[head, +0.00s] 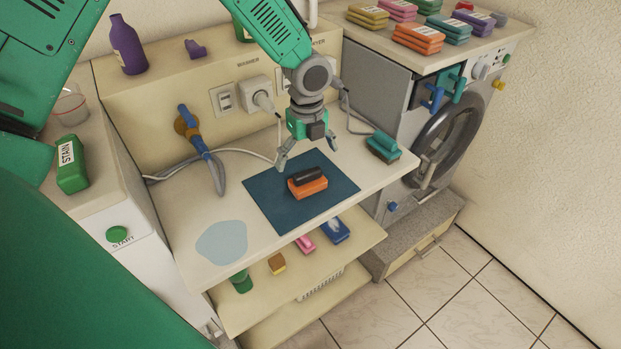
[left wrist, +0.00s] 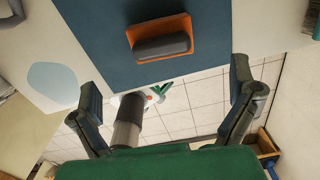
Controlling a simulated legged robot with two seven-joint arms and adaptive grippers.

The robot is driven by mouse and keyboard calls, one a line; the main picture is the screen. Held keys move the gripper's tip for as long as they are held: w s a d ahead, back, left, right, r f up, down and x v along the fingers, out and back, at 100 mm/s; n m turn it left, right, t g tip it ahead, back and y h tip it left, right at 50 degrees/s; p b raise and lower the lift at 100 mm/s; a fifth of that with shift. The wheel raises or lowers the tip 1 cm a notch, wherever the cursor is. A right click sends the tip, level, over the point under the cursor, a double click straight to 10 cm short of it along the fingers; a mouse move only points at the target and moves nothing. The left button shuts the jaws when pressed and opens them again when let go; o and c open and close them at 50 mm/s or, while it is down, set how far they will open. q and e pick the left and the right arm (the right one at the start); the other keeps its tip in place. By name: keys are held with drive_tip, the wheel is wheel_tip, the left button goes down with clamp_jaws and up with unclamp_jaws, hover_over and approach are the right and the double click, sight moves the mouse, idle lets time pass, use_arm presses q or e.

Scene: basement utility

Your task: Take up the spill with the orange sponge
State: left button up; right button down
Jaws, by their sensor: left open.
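The orange sponge (head: 308,188) has a dark handle on top and lies on the dark blue mat (head: 277,217) on the worktop. It also shows in the left wrist view (left wrist: 185,24). The spill (head: 222,242) is a flat pale blue patch on the bare worktop, left of the mat and near the front edge. It shows at the left in the left wrist view (left wrist: 52,88). My left gripper (head: 306,156) is open and empty, above the mat just behind the sponge and apart from it. My right gripper is not in view.
A blue tap with a hose (head: 204,150) stands behind the worktop. A green brush (head: 383,147) sits at its right end. A lower shelf (head: 240,308) holds several small items. A washing machine (head: 447,140) stands at right. Bare worktop lies between mat and spill.

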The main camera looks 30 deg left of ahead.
sight(308, 181)
use_arm(q)
drive_tip(key=f, duration=0.4)
drive_tip(key=shift+w+a, duration=0.2)
drive_tip(key=shift+w, duration=0.15)
drive_tip(key=shift+a+f, duration=0.1)
drive_tip(key=shift+f, duration=0.1)
wheel_tip(308, 181, down, 4)
drive_tip(key=shift+f+p, duration=0.15)
drive_tip(key=shift+p, duration=0.4)
drive_tip(key=shift+f, duration=0.3)
drive_tip(key=shift+d+r, duration=0.1)
drive_tip(key=shift+d, duration=0.1)
drive_tip(key=shift+c, duration=1.3)
drive_tip(key=shift+a, duration=0.1)
drive_tip(key=c, duration=0.9)
